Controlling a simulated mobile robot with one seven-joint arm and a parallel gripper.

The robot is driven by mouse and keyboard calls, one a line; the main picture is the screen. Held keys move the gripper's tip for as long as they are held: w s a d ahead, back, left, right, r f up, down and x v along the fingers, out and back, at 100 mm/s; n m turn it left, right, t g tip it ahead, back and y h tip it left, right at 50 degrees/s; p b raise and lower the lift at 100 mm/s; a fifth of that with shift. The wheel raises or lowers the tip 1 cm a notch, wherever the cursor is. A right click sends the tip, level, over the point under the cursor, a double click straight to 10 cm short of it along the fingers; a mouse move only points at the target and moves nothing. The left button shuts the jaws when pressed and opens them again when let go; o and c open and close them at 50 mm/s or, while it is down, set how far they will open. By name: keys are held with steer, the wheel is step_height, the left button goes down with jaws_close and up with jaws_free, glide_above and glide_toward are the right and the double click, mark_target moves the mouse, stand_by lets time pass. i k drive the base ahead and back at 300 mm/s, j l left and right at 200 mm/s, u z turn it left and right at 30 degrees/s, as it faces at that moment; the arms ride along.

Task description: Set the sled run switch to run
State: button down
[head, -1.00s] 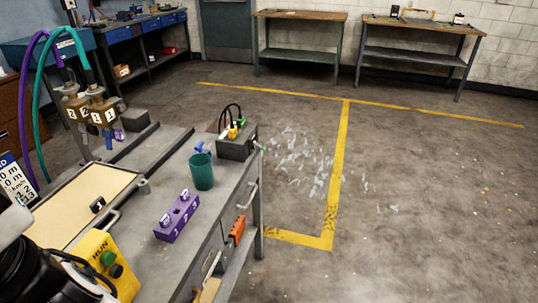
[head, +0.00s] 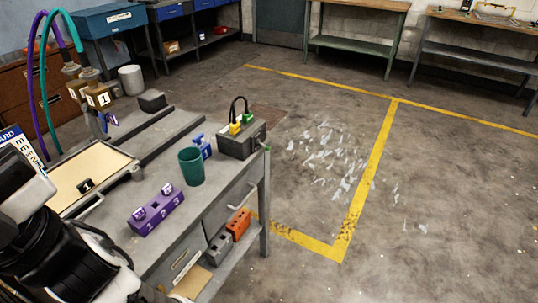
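The yellow run switch box is not visible now; my black and white arm covers the lower left of the head view, where it stood a second ago. A tan-topped plate (head: 72,178), possibly the sled, sits on the bench at left beside the dark rails (head: 150,150). No gripper fingers can be made out.
The grey bench (head: 185,222) holds a purple block (head: 155,212), a green cup (head: 191,167), a blue piece (head: 202,147) and a grey box (head: 241,141) with black cables. Orange and grey blocks lie on a lower shelf. Open floor lies right.

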mark_target(259, 140)
steer(key=i+l+u, duration=0.2)
steer(key=i+l, duration=0.2)
steer(key=l, duration=0.25)
steer(key=i+l+u, duration=0.1)
steer(key=l, duration=0.2)
steer(key=i+l, duration=0.2)
steer(key=l, duration=0.15)
steer(key=i+l+u, duration=0.15)
steer(key=l, duration=0.2)
